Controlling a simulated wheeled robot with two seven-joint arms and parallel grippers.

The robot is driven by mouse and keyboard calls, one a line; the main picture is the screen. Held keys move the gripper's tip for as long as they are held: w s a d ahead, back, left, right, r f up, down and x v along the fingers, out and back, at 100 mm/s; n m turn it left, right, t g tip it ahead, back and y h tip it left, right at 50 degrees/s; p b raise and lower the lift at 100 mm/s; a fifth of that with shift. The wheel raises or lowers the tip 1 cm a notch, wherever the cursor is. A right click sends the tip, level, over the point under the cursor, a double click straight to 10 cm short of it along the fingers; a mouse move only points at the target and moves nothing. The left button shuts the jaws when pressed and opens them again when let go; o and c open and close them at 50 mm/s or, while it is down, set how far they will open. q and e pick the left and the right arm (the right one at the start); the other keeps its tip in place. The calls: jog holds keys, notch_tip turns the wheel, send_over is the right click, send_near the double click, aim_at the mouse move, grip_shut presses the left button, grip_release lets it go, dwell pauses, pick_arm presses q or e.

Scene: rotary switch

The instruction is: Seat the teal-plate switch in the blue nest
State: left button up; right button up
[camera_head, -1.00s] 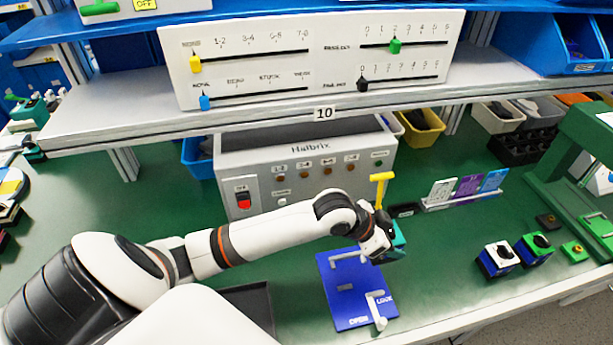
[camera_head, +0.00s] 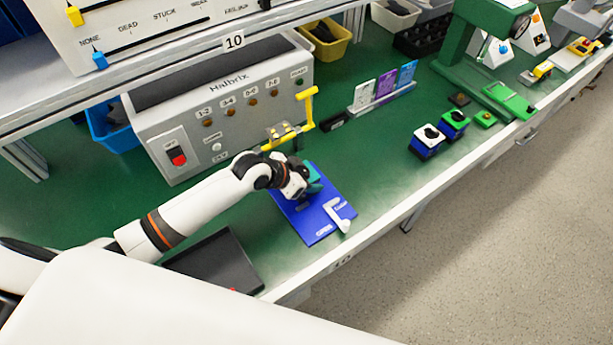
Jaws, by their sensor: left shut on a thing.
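My left gripper (camera_head: 302,185) is shut on the teal-plate switch (camera_head: 314,179), mostly hidden behind the fingers. Only its teal part shows clearly. The gripper holds it at the far end of the blue nest board (camera_head: 310,226), over or close to its surface; I cannot tell whether they touch. The blue board lies on the green bench with a white lever (camera_head: 341,219) at its near right side, beside printed words. The recess of the nest is partly hidden by the gripper. My right gripper is not in view.
A grey Halbrix box (camera_head: 225,110) stands behind, with a yellow handle (camera_head: 309,108) near its right. A dark tray (camera_head: 222,262) lies front left. Two other switches, one white-topped (camera_head: 427,140) and one green-topped (camera_head: 455,121), stand right. Bench between board and switches is clear.

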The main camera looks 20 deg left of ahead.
pick_arm(q)
jog(key=shift+f, duration=0.2)
jog(key=o, duration=1.1)
jog(key=shift+s+a+r, duration=0.1)
jog(key=shift+r, duration=0.15)
jog(key=v, duration=1.1)
jog(key=shift+s+r, duration=0.2)
